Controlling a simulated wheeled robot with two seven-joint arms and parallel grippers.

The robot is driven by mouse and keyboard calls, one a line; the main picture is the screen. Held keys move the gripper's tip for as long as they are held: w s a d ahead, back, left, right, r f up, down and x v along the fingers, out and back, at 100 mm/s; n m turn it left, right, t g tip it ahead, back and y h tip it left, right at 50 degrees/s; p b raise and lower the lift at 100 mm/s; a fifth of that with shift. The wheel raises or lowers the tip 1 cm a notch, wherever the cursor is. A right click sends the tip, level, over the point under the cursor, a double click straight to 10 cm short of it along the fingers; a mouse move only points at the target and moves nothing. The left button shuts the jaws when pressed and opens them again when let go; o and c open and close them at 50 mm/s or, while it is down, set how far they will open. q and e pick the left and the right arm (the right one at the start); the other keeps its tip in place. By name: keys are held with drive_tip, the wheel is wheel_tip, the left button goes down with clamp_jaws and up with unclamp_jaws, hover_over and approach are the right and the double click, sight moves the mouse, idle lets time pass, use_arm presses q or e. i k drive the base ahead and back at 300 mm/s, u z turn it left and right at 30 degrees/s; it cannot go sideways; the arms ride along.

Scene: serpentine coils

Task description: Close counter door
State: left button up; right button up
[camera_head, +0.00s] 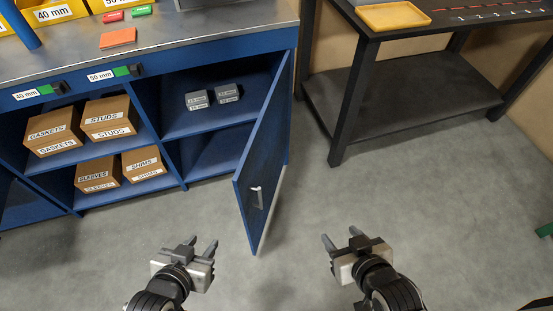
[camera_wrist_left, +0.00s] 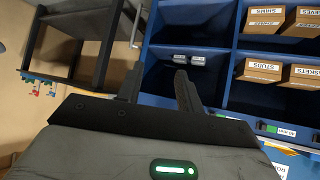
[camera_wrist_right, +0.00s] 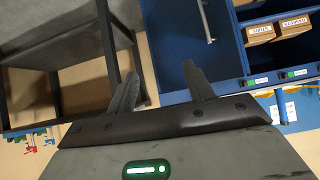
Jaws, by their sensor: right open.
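The blue counter door (camera_head: 264,150) stands swung open from the right end of the blue counter (camera_head: 230,50), with a silver handle (camera_head: 257,197) near its free edge. The door also shows in the right wrist view (camera_wrist_right: 180,45), with its handle (camera_wrist_right: 205,20). My left gripper (camera_head: 202,246) is open and empty, left of the door and short of it. My right gripper (camera_head: 342,237) is open and empty, right of the door, apart from it.
Boxes labelled gaskets, studs, sleeves and shims (camera_head: 110,117) sit on the counter's left shelves. A dark workbench (camera_head: 400,95) with a yellow tray (camera_head: 393,16) stands right. The floor between is clear.

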sight(256, 178)
drive_tip(key=i, duration=0.2)
drive_tip(key=u, duration=0.9)
drive_tip(key=k, duration=0.6)
drive_tip(key=z, duration=0.85)
